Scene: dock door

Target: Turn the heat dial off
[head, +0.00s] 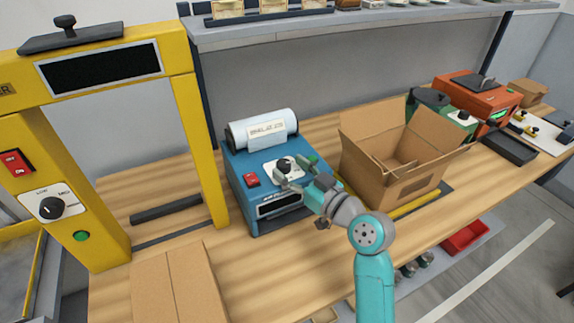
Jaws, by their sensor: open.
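A blue machine (241,171) with a white roll on top stands on the wooden bench. Its top has a white plate with a black dial (284,165), partly covered by my gripper. My gripper (298,172) is open over this plate, close by the dial; I cannot tell whether it touches it. The yellow frame (191,140) at left carries another black dial (50,207) on a white plate with small, hardly legible marks. I cannot read which of the two dials is for heat, nor either dial's exact setting.
A red switch (251,180) sits left of the dial on the blue machine. An open cardboard box (400,190) stands close to the right of my gripper. A flat carton (180,285) lies at front left. A shelf (330,24) runs above the bench.

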